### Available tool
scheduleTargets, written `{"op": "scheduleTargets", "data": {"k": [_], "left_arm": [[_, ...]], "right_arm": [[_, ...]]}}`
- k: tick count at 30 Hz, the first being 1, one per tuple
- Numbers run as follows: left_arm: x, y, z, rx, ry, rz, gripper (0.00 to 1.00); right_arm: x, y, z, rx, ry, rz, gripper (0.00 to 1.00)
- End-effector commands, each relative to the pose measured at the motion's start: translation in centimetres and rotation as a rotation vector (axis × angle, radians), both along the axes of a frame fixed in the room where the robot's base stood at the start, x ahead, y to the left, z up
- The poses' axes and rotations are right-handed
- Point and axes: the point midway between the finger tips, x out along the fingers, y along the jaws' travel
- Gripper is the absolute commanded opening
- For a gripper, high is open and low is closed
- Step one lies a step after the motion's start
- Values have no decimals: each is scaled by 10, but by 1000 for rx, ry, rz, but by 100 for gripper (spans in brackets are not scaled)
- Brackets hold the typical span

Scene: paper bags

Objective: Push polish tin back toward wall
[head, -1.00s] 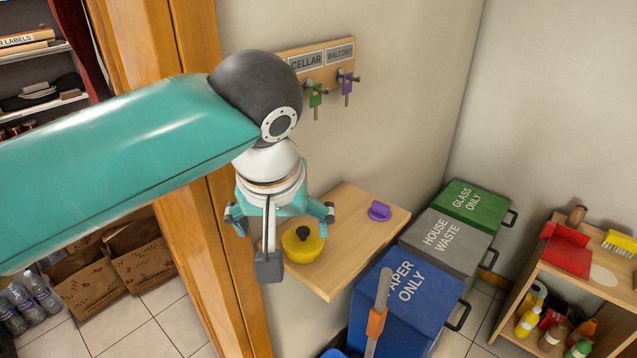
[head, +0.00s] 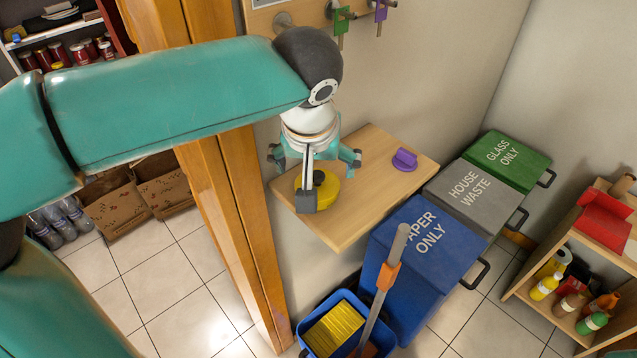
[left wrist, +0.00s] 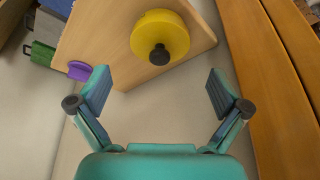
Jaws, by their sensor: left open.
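The polish tin is a round yellow tin (head: 328,193) with a black knob, on a small wooden wall shelf (head: 372,195), near its left end. My left gripper (head: 314,162) is open and empty, in front of and over the tin in the head view, hiding part of it. In the left wrist view the tin (left wrist: 160,36) shows whole beyond the fingers of my left gripper (left wrist: 163,92), higher in the picture, with a gap between. My right gripper is not in view.
A purple object (head: 404,160) stands on the shelf right of the tin. Below are blue (head: 400,285), grey (head: 478,190) and green (head: 512,160) bins and a blue bucket (head: 312,335). A wooden post (head: 225,210) stands close left; key hooks (head: 338,14) hang above.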

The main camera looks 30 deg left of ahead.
Motion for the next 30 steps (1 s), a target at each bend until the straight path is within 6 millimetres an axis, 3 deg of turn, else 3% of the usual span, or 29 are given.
{"op": "scheduleTargets", "data": {"k": [6, 12, 26, 30], "left_arm": [[15, 7, -40, 2, 4, 2, 100], [25, 10, -64, 1, 1, -1, 100], [29, 11, -73, 0, 0, -2, 100], [28, 11, -73, 0, 0, -3, 77]], "right_arm": [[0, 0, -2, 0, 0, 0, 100], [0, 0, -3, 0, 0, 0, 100], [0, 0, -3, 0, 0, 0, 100], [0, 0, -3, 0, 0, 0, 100]]}}
